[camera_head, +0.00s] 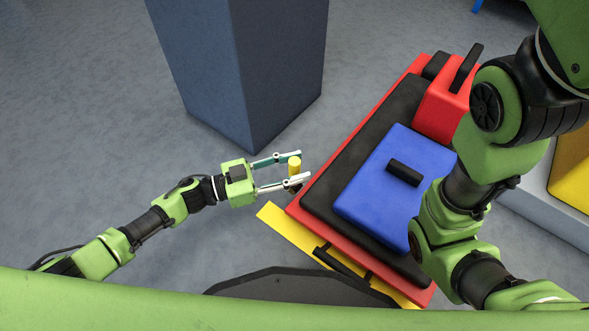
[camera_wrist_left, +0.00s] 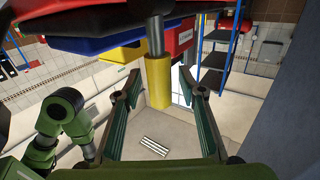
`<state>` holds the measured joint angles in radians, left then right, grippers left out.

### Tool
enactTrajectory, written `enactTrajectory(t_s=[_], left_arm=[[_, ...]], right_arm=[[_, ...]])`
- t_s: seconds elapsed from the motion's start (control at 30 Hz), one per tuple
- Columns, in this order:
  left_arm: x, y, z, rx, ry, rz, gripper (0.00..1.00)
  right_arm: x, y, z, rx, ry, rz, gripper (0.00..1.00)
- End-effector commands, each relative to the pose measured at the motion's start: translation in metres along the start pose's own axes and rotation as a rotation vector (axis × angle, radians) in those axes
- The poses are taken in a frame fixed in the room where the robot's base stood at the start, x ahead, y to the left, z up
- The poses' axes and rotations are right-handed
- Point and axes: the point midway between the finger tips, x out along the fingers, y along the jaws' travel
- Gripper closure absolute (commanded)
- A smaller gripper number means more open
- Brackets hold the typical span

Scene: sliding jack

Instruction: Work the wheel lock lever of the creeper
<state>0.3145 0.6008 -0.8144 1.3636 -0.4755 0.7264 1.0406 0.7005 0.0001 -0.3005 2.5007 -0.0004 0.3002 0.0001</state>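The creeper is a red board (camera_head: 420,66) with a black pad (camera_head: 335,180), lying diagonally right of centre in the head view. A yellow lever grip (camera_head: 294,164) stands at its left edge; I take it for the wheel lock lever. My left gripper (camera_head: 298,168) is open, one finger on either side of the yellow grip. In the left wrist view the grip (camera_wrist_left: 158,85) hangs on a grey rod between the two spread fingers (camera_wrist_left: 160,82), with gaps on both sides. My right arm crosses the creeper's right side; its gripper is not visible.
A blue box (camera_head: 395,160) with a black handle and a red box (camera_head: 440,112) lie on the creeper. A tall blue-grey pillar (camera_head: 240,70) stands behind my left gripper. A yellow strip (camera_head: 275,217) shows beneath the creeper. The floor at left is clear.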

Motion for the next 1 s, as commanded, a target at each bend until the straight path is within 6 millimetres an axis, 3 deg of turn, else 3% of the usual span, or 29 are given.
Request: enactTrajectory(t_s=[0.27, 0.4, 0.73, 1.0], left_arm=[[0.002, 0.000, -0.001, 0.000, 0.000, 0.000, 0.63], [0.002, 0.000, -0.001, 0.000, 0.000, 0.000, 0.99], [0.000, -0.002, 0.001, -0.019, 0.013, 0.001, 1.00], [-0.007, -0.012, 0.004, -0.135, 0.090, 0.000, 1.00]], right_arm=[[0.000, 0.000, 0.000, 0.000, 0.000, 0.000, 1.00], [0.000, 0.000, 0.000, 0.000, 0.000, 0.000, 1.00], [-0.001, 0.000, 0.000, 0.000, 0.000, 0.000, 1.00], [-0.008, -0.002, -0.002, 0.000, -0.001, 0.000, 1.00]])
